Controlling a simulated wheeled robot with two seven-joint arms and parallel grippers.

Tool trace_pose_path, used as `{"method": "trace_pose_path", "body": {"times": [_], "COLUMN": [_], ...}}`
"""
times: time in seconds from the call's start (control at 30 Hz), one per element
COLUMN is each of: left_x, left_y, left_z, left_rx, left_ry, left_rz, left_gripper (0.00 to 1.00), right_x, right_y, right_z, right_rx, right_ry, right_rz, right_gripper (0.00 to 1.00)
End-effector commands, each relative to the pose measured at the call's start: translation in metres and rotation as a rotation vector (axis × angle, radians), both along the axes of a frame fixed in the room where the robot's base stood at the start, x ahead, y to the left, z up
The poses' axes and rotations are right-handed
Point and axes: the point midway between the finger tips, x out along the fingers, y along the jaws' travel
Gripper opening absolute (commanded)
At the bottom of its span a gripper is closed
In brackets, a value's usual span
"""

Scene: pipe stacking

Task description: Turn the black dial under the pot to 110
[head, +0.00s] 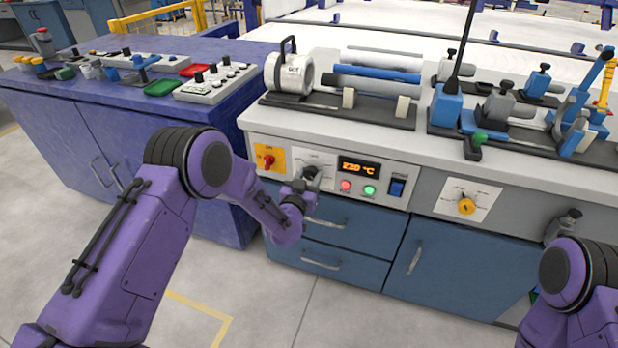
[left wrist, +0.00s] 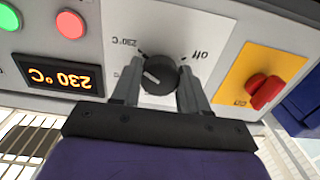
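The black dial (left wrist: 160,74) sits on a white plate marked "off" and "230°C", upside down in the left wrist view. My left gripper (left wrist: 161,64) has one finger on each side of the dial, at close range; I cannot tell whether they touch it. In the head view my left gripper (head: 309,176) is at the panel and mostly hides the dial. The display (head: 359,167) reads 230 °C. A white cylindrical pot (head: 289,76) with a black handle stands on the bench above. My right gripper (head: 563,226) is at the right, its fingers unclear.
A red switch on a yellow plate (head: 268,158) is left of the dial. A yellow knob (head: 466,206) is farther right. Blue drawers (head: 330,245) lie below.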

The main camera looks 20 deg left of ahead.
Motion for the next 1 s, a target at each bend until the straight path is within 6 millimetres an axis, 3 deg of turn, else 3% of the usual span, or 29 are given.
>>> {"method": "trace_pose_path", "body": {"times": [0.03, 0.07, 0.47, 1.0], "left_x": [-0.0001, -0.0001, -0.0003, -0.0003], "left_y": [0.0003, 0.0003, 0.0006, 0.0001], "left_z": [0.0, 0.0, -0.0005, -0.0009], "left_rx": [0.0, 0.0, -0.061, -0.509], "left_ry": [0.0, 0.0, 0.002, 0.018], "left_rz": [0.001, 0.001, 0.001, 0.002], "left_gripper": [0.2, 0.14, 0.14, 0.14], "right_x": [0.0, -0.0001, -0.0001, 0.0], "right_y": [0.0, -0.0001, 0.0001, 0.0], "right_z": [0.0, 0.0, -0.0011, -0.0081], "right_rx": [0.0, 0.0, 0.0, 0.0], "right_ry": [0.0, 0.0, 0.0, 0.0], "right_rz": [0.0, 0.0, 0.0, 0.0], "right_gripper": [0.43, 0.43, 0.43, 0.43]}}
